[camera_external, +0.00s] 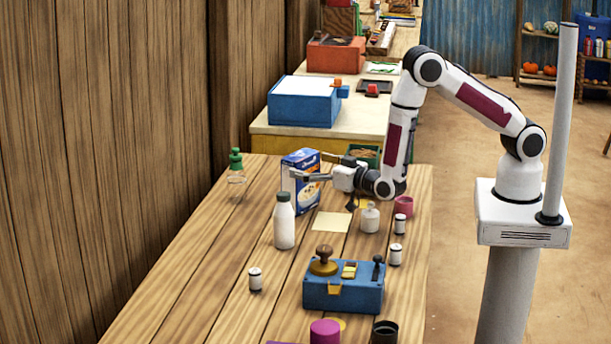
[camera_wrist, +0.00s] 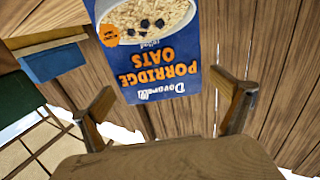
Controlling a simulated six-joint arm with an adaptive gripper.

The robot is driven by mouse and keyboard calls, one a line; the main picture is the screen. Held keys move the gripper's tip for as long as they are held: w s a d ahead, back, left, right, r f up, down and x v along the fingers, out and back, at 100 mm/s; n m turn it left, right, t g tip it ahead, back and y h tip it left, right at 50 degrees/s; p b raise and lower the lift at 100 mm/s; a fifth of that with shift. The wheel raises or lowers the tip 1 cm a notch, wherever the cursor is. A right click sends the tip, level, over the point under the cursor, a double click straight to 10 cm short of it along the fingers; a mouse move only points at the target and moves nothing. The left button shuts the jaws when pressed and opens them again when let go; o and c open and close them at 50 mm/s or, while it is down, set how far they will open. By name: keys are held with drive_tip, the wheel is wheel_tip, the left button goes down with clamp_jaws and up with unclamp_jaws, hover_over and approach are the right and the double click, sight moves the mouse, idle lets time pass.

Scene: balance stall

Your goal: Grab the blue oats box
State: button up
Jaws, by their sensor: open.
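The blue oats box (camera_external: 300,164) stands upright on the wooden table, near its far end. In the wrist view the oats box (camera_wrist: 158,72) appears upside down, with a bowl picture and "Porridge Oats" lettering. My gripper (camera_external: 309,165) is open and level with the box, reaching it from the right; one finger crosses in front of the box's face. In the wrist view my gripper (camera_wrist: 172,92) has its fingers apart, one to each side of the box's lower picture edge. Whether either finger touches the box cannot be told.
A white bottle (camera_external: 284,224) stands in front of the box, and a green-topped bottle (camera_external: 236,172) stands to its left. A small white jar (camera_external: 370,217) and pink cup (camera_external: 403,206) stand to the right. A blue device (camera_external: 343,294) is nearer the camera.

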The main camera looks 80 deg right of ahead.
drive_tip(key=shift+f+x, duration=0.2)
drive_tip(key=shift+x, duration=1.3)
drive_tip(key=c, duration=2)
